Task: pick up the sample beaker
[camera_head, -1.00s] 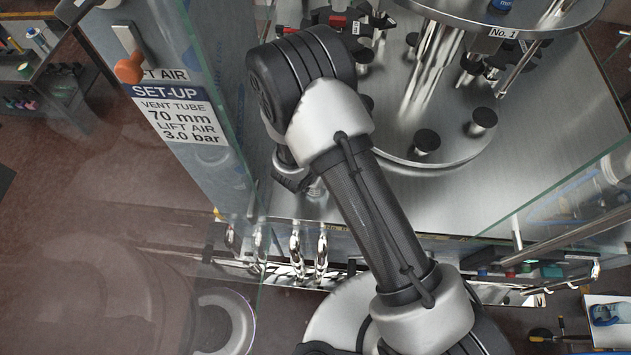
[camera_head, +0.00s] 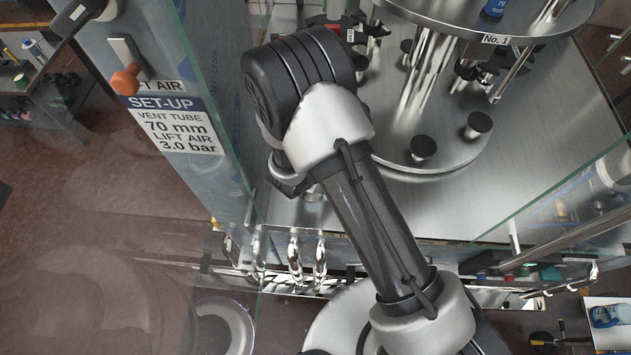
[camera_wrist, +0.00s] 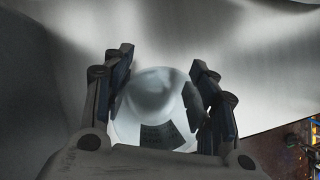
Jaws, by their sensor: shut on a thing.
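The sample beaker (camera_wrist: 153,92) is a clear, round vessel seen from above in the wrist view. My gripper (camera_wrist: 163,66) has its two dark fingers closed around it, one on each side. Brushed metal shows beyond the beaker; I cannot tell whether the beaker touches it. A darker patch shows on or through the near part of the beaker. In the head view my wrist hides most of the gripper, and only a small shiny part shows below it.
A round metal turntable (camera_head: 450,155) with black-topped posts stands right of my arm, under a raised disc marked No. 1 (camera_head: 560,28). Glass panels flank the deck, with a SET-UP sign (camera_head: 172,127) at left. Shiny hooks (camera_head: 295,258) hang along the front edge. Bare deck (camera_head: 530,140) lies at right.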

